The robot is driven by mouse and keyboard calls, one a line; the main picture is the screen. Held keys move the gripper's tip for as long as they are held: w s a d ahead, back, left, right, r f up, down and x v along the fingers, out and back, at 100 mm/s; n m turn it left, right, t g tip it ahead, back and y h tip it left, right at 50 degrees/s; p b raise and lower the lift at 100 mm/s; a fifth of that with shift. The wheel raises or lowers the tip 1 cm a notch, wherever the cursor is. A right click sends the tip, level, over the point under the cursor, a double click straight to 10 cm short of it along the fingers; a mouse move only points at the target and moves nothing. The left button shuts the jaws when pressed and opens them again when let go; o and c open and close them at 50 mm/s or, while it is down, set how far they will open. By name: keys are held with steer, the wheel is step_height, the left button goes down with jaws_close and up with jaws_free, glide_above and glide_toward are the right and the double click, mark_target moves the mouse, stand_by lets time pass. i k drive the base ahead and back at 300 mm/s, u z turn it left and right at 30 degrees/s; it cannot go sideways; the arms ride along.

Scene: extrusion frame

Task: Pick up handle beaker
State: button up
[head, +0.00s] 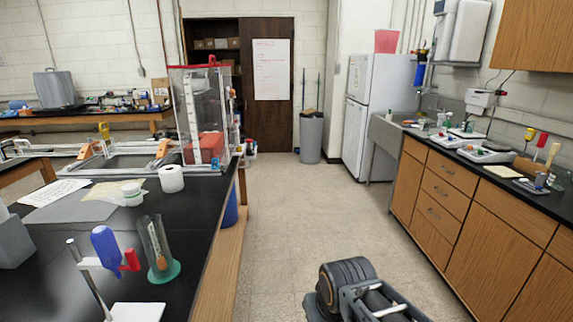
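I cannot make out a beaker with a handle for certain. On the right counter (509,186), a small bluish cup-like item (540,181) stands near the right edge, too small to tell if it has a handle. On the black bench (200,232) at left stands a clear cylinder (155,250) on a green round base, with no handle visible. Part of my arm shows at the bottom centre-right. My gripper's fingers are not visible, so I cannot see whether they are open or shut.
A stand with a blue bottle (105,247) and red clamp is at the bench's front left. A white roll (171,179), white container (132,194) and papers lie behind it. Scales (489,151) stand on the right counter.

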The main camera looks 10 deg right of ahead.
mark_target(469, 126)
steer(key=z, duration=0.3)
steer(key=i, duration=2.3)
steer(key=z, duration=0.9)
steer(key=i, duration=2.3)
steer(key=z, duration=1.3)
steer(key=i, duration=1.45)
steer(key=z, duration=0.45)
